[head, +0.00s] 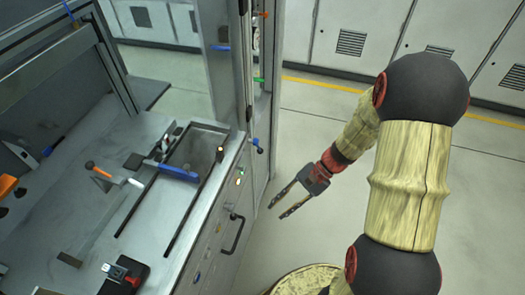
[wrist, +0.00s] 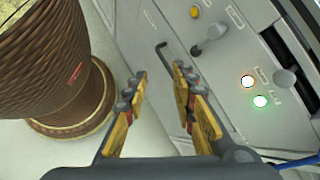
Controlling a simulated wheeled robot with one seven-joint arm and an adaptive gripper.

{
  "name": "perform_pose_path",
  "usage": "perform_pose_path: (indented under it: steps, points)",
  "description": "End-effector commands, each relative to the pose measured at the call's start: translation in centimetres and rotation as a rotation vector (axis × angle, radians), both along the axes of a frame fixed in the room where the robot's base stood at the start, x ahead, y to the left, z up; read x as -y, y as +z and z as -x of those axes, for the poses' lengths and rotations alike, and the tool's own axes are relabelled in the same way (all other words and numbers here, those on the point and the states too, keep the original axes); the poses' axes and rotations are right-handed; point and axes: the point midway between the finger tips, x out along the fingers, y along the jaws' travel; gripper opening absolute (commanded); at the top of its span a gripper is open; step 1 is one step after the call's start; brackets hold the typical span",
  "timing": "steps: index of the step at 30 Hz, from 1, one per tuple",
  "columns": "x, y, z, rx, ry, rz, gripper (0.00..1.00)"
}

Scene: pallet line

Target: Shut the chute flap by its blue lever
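A blue bar-shaped handle (head: 179,173) lies across the near-left end of a dark rectangular opening (head: 200,150) in the steel worktop; it looks like the lever, but I cannot be sure. How far the flap stands open cannot be told. My gripper (head: 276,212) is open and empty, right of the cabinet front and apart from both blue parts. In the wrist view, my gripper (wrist: 160,70) has its fingers spread before the cabinet front. A blue piece (wrist: 300,161) shows at that view's lower right edge.
The cabinet front (head: 215,245) carries a black bar handle (head: 234,233) and lit indicators, with a green light (wrist: 260,101) in the wrist view. An orange-tipped lever (head: 98,170) and a black device (head: 122,275) are on the worktop.

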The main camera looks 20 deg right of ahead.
Motion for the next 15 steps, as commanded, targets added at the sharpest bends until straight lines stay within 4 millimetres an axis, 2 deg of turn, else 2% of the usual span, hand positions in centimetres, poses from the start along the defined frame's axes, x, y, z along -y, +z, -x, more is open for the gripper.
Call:
perform_pose_path:
  steps: [1, 5, 9, 12, 15]
  points:
    - [-0.2, -1.7, -0.9, -0.036, -0.080, -0.077, 0.26]
    - [-0.4, -4.8, -4.5, -0.080, -0.301, -0.270, 0.26]
    - [0.9, -7.8, -9.7, -0.069, -0.564, -0.472, 0.26]
    - [2.5, -8.6, -13.6, -0.011, -0.714, -0.579, 0.26]
    - [4.7, -7.6, -17.2, 0.083, -0.816, -0.650, 0.26]
